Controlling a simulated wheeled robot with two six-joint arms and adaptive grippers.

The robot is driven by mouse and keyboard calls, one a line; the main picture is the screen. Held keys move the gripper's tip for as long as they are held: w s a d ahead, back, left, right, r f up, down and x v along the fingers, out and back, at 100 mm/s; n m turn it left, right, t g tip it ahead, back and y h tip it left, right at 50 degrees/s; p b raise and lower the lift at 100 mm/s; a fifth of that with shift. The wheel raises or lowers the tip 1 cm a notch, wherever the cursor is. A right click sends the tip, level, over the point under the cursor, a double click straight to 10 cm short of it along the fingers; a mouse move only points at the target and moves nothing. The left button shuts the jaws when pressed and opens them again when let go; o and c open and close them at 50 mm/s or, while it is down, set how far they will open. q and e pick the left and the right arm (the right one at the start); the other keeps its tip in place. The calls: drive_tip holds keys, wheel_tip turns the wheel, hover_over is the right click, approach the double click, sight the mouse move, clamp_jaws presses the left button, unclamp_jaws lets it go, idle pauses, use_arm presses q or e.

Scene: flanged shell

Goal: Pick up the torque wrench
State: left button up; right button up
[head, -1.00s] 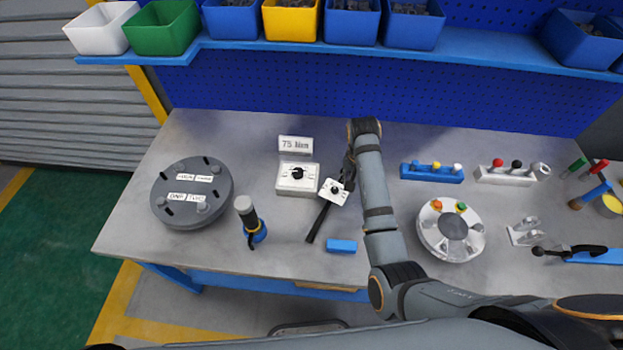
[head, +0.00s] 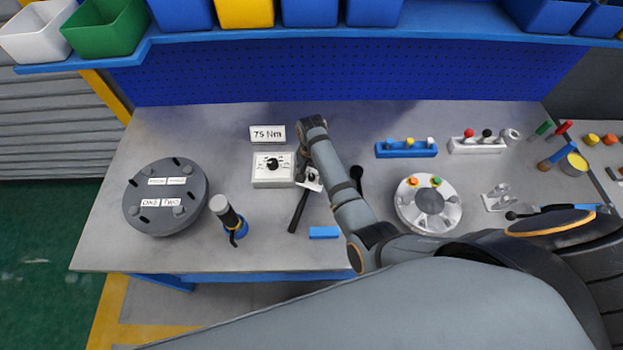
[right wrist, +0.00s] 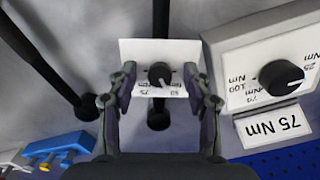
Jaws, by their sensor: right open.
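The torque wrench lies on the bench in the head view, its black handle (head: 299,212) towards the front edge and a white dial plate (head: 313,184) near its far end. In the right wrist view the dial plate (right wrist: 135,51) with its black knob shows between and beyond my fingertips, with the black shaft (right wrist: 160,18) running up and a round black end below. My right gripper (head: 306,172) is open over the dial end; it also shows in the right wrist view (right wrist: 160,82), with a finger on either side. Whether the fingers touch the wrench I cannot tell. My left gripper is out of view.
A white setting box (head: 273,170) with a 75 Nm sign (head: 267,134) stands just left of the wrench. A second black rod-like tool (head: 356,172) lies right of it, beside my arm. A blue block (head: 324,232) and a dark flanged disc (head: 166,197) are on the bench.

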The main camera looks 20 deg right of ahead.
wheel_tip(320, 180, down, 2)
drive_tip(key=shift+d+f, duration=0.1)
drive_tip(key=shift+f, duration=0.1)
clamp_jaws()
drive_tip(key=shift+r, duration=0.15)
